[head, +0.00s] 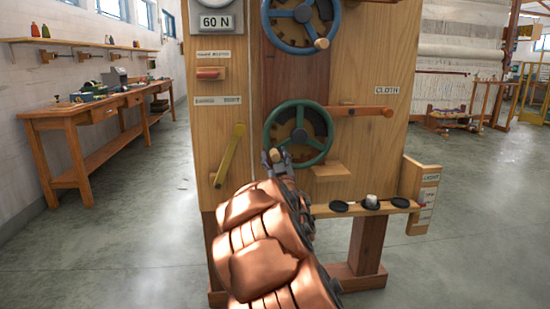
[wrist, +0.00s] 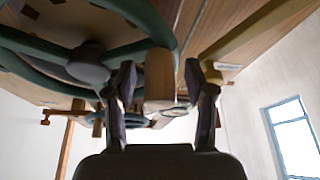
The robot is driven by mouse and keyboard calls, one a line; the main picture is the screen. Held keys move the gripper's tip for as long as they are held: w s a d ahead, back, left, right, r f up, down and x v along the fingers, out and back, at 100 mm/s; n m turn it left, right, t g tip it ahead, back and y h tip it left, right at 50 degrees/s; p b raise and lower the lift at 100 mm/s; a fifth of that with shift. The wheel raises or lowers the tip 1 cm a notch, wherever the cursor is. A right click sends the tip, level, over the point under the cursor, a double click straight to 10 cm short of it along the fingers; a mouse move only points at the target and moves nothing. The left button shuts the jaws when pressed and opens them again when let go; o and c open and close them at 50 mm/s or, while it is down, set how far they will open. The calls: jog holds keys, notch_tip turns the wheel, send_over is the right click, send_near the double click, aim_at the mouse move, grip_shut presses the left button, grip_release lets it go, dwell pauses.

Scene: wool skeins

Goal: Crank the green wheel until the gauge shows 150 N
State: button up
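The green wheel (head: 299,135) is mounted upright on the wooden panel, with a wooden crank handle (wrist: 158,75) at its lower left. The wheel's spokes and hub (wrist: 88,65) fill the upper left of the wrist view. The gauge (head: 215,22) at the panel's top left reads 60 N. My gripper (head: 277,157) is at the lower left of the wheel, at the crank handle. In the wrist view its two fingers (wrist: 162,90) stand apart, one on each side of the handle, with gaps visible. The fingertips are partly hidden by my arm in the head view.
A blue wheel (head: 285,48) sits above the green one. A yellow lever (head: 229,165) is close left of my gripper. A small shelf (head: 350,208) with dark discs lies below. Open floor surrounds the stand.

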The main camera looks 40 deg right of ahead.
aim_at(279, 116)
grip_shut()
dwell(0.4)
jog(key=shift+a+r+m, duration=0.1)
jog(key=shift+r+m, duration=0.05)
jog(key=shift+m, duration=0.15)
